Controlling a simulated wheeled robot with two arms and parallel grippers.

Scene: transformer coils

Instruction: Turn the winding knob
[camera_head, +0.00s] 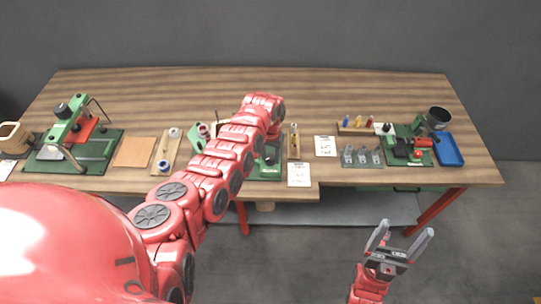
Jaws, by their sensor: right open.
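A green device (266,172) with a dark round part on it stands at the middle of the table's front edge. My left arm crosses in front of it and hides much of it. I cannot make out which part is the winding knob. My left arm reaches up from the lower left, with its far end above the device. Its gripper fingers are hidden behind the arm, so I cannot tell whether they touch anything. My right gripper (401,240) is open and empty, low in front of the table at the right.
The wooden table (330,90) has a clear back strip. At the left stand a green press (75,125) and a tan board (134,152). At the right are a blue tray (447,150), a black cup (438,117) and several small coloured parts. White cards (299,175) lie near the middle.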

